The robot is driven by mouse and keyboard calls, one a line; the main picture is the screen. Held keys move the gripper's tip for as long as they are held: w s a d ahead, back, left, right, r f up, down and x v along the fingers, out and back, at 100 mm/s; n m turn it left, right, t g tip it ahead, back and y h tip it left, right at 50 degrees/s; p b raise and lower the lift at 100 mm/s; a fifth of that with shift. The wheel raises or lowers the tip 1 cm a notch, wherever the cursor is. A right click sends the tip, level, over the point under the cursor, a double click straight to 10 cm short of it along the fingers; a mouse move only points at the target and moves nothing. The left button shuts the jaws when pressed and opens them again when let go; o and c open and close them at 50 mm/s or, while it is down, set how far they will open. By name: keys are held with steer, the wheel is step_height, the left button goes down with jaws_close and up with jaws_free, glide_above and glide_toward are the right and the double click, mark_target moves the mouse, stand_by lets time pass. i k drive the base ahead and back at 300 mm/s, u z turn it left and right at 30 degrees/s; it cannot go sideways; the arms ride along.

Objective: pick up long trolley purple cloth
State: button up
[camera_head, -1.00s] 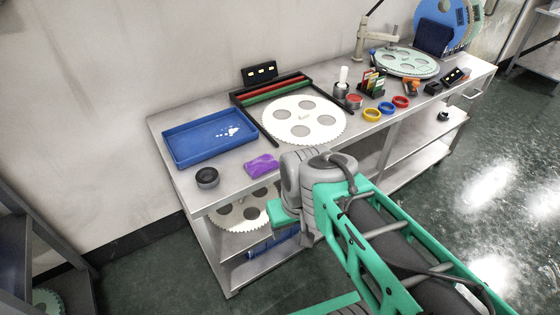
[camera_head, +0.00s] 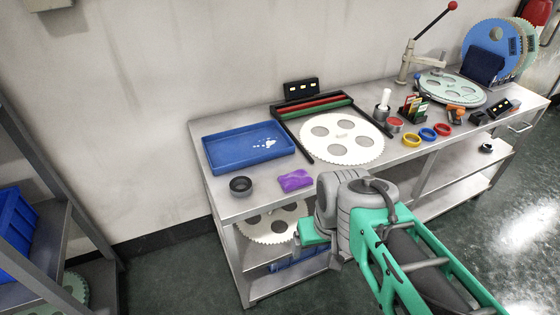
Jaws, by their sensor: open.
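The purple cloth (camera_head: 295,181) lies crumpled on the front left part of the long steel trolley's top (camera_head: 262,204). It sits between a black ring and my arm, in front of the blue tray. My arm reaches in from the lower right with its grey wrist beside the trolley's front edge. My gripper (camera_head: 318,247) is at the green end below the wrist, lower in the picture than the cloth and apart from it. Its fingertips are mostly hidden, and nothing shows in it.
A blue tray (camera_head: 248,147), a black ring (camera_head: 240,186) and a large toothed disc (camera_head: 342,138) surround the cloth. Yellow (camera_head: 411,140), blue and red rings lie farther right. A lower shelf holds another toothed disc (camera_head: 270,226). A rack with a blue bin (camera_head: 14,232) stands at left.

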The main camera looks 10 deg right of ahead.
mark_target(299, 178)
steer(key=z, duration=0.9)
steer(key=i, duration=0.8)
steer(key=u, duration=3.5)
